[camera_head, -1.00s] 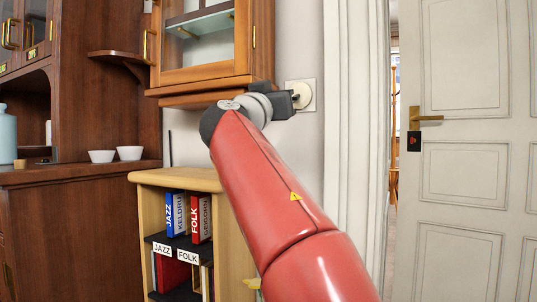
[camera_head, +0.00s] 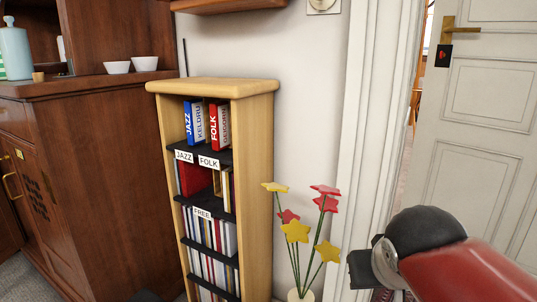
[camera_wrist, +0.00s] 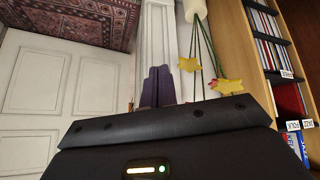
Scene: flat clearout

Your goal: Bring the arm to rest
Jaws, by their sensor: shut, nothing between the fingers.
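My red arm (camera_head: 470,275) reaches in from the lower right corner of the head view. It is bent at a dark, rounded joint, low in front of the door frame. Only part of the dark hand shows there, beside the flower vase in the picture, and its fingertips cannot be made out. In the wrist view my gripper (camera_wrist: 158,88) shows as two dark fingers close together, with nothing held between them. The wrist view is upside down, with the patterned rug at the top and the shelf labels inverted.
A wooden shelf (camera_head: 263,180) holds books and records, labelled JAZZ, FOLK and FREE. Red and yellow star flowers (camera_head: 297,231) stand in a pale vase (camera_head: 301,295) beside it. A white door (camera_head: 480,130) stands at right. A dark cabinet (camera_head: 105,180) carries two white bowls (camera_head: 117,67).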

